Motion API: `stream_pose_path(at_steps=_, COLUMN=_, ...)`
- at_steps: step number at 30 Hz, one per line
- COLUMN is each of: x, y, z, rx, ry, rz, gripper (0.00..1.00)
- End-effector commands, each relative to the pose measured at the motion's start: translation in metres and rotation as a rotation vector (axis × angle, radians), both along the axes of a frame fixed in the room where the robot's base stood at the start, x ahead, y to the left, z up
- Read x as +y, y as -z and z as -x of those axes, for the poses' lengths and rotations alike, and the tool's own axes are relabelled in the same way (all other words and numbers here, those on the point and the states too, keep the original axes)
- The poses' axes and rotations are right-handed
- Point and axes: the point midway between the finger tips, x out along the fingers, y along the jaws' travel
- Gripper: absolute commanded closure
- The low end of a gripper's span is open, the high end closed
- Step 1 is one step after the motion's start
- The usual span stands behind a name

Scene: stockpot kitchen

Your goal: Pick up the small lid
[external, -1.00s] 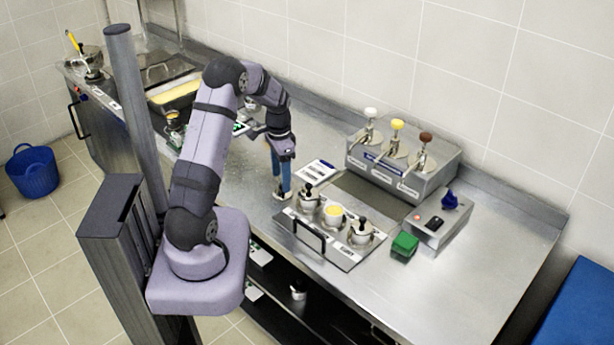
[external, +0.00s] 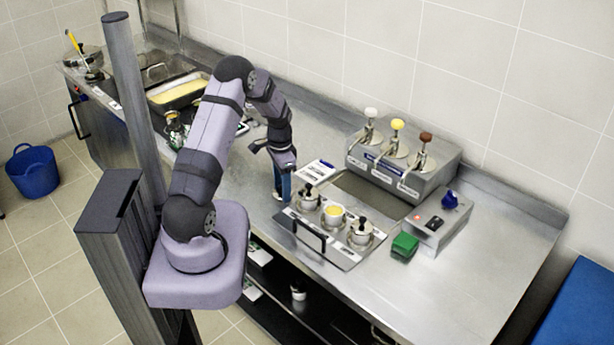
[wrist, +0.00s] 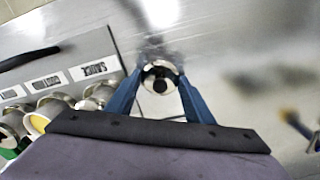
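The small lid (wrist: 161,77) is a round silver disc with a black knob, seen in the wrist view between my two fingertips. My gripper (wrist: 160,77) is open, with a blue finger on each side of the lid; whether the fingers touch its rim is unclear. In the external view my gripper (external: 281,190) points down close to the counter, just left of the pot tray, and hides most of the lid. The middle pot (external: 333,215) is uncovered and shows yellow contents.
The tray (external: 343,258) with a black handle is right of my gripper and holds lidded pots (external: 361,233) beside the uncovered one. A pump dispenser (external: 405,165) stands behind. A green block (external: 404,246) and a control box (external: 437,226) lie right. The counter's right end is clear.

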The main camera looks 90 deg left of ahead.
Motion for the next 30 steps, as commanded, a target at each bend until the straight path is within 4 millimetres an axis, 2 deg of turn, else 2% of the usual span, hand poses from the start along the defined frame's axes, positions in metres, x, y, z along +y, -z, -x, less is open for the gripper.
stream_pose_path(at_steps=2, x=0.0, y=0.0, z=0.0, rx=0.0, ry=0.0, rz=0.0, gripper=0.77)
stream_pose_path(at_steps=8, x=0.0, y=-0.001, z=0.0, rx=-0.001, ry=0.0, rz=-0.001, gripper=0.77)
stream_pose_path(at_steps=13, x=0.001, y=-0.011, z=0.0, rx=-0.001, ry=0.0, rz=-0.003, gripper=0.77)
stream_pose_path(at_steps=17, x=0.001, y=-0.027, z=0.0, rx=-0.002, ry=0.0, rz=-0.005, gripper=0.77)
stream_pose_path(at_steps=24, x=0.001, y=-0.068, z=-0.001, rx=-0.002, ry=0.0, rz=-0.005, gripper=0.77)
stream_pose_path(at_steps=30, x=0.001, y=-0.092, z=0.0, rx=-0.001, ry=0.0, rz=-0.003, gripper=0.77)
